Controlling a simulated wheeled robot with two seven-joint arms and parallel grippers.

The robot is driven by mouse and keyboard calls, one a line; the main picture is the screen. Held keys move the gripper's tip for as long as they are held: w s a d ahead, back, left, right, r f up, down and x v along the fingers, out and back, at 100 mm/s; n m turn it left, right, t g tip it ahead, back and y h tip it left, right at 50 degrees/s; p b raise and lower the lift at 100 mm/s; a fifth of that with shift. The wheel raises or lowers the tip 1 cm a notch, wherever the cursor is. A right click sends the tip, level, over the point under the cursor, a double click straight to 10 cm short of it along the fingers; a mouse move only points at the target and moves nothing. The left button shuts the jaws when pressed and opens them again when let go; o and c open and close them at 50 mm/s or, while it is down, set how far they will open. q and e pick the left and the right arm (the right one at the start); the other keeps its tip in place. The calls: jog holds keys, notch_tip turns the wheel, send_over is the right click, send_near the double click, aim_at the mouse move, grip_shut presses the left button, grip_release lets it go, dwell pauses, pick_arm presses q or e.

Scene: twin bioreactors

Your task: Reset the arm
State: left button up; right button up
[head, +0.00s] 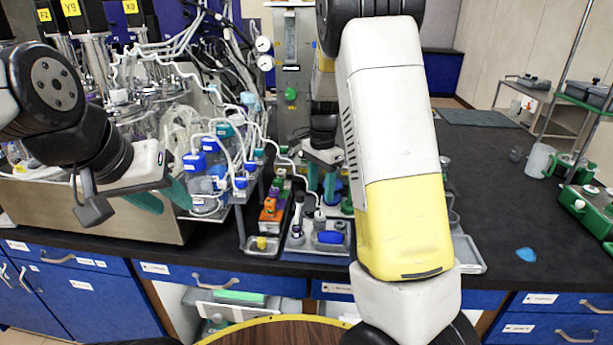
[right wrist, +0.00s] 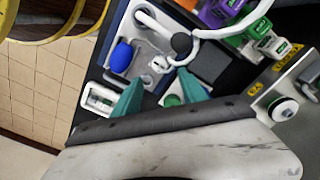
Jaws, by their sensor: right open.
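My left gripper (head: 163,202) is at the left of the head view, over the front of the bench near the steel bioreactor tray. Its two teal fingers are apart, and I see nothing between them. My right arm, white and yellow, fills the middle of the head view and hides part of the bench. My right gripper (head: 321,184) is beyond it, pointing down over the small trays. In the right wrist view its teal fingers (right wrist: 160,92) are apart above a grey tray (right wrist: 148,58). White tubing and a blue bulb (right wrist: 121,55) show close by, and nothing is gripped.
Blue-capped bottles (head: 194,162) with looping tubes stand between the grippers.

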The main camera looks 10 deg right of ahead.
jog(key=s+a+r+n+t+y, duration=0.1)
jog(key=s+r+n+t, duration=0.2)
jog(key=s, duration=0.9)
jog(key=s+a+r+n+t+y, duration=0.1)
jog(key=s+r+n+t, duration=0.2)
jog(key=s+r+n, duration=0.7)
jog(key=shift+s+a+v, duration=0.25)
jog(key=shift+a+v, duration=0.1)
jog(key=shift+v, duration=1.9)
jog(key=shift+a, duration=0.1)
